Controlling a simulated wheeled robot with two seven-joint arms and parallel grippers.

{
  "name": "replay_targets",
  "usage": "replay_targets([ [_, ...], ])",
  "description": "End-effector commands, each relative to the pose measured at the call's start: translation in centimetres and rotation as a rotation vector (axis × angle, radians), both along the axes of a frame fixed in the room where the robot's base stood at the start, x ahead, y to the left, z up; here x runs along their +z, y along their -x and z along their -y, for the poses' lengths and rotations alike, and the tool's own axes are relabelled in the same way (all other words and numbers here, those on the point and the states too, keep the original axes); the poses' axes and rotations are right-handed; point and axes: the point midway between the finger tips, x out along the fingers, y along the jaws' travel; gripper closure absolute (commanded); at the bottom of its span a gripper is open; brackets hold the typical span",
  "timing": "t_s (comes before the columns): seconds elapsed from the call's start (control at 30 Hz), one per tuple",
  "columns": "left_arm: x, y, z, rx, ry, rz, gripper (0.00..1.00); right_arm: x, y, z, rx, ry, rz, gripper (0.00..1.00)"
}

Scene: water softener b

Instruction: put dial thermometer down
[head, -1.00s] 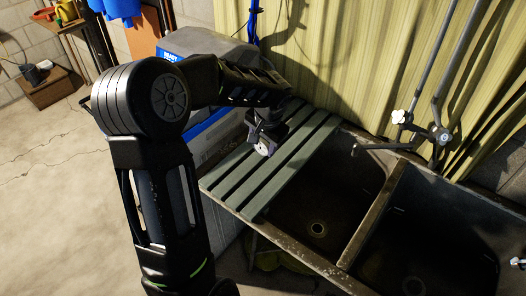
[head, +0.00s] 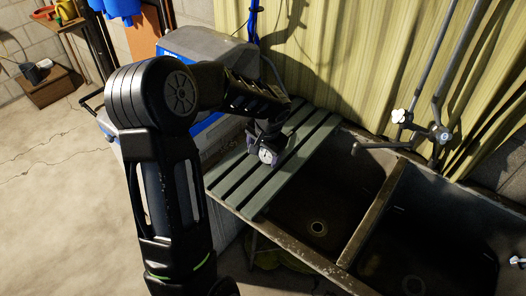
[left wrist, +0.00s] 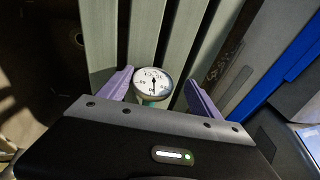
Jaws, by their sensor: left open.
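The dial thermometer (head: 265,156) has a round white face with a dark rim. It is at the slatted grey-green board (head: 238,184) beside the sink. In the left wrist view the thermometer (left wrist: 153,83) shows face up between two purple fingers, with a gap on each side. My left gripper (head: 264,153) is open around it, low over the slats; it also shows in the left wrist view (left wrist: 157,88). The thermometer's stem is mostly hidden by the gripper body. My right gripper is not in view.
A double-basin sink (head: 318,200) with a divider lies right of the board, with a tap (head: 385,147) at its back. A grey and blue box (head: 205,45) stands behind my arm. The front slats are bare.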

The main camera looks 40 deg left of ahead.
Motion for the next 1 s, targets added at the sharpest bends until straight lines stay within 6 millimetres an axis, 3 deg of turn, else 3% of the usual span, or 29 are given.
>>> replay_targets([
  [0.27,0.2,0.0,0.0,0.000,0.000,0.000,0.26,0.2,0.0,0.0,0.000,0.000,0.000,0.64],
  [0.43,1.3,0.1,0.2,0.001,-0.002,0.003,0.26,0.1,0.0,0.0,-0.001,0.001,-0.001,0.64],
  [0.8,8.2,1.3,2.2,-0.001,-0.002,0.006,0.26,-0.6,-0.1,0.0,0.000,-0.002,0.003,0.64],
  [1.0,11.0,1.9,2.9,-0.001,-0.001,0.003,0.26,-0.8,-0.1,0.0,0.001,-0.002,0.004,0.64],
])
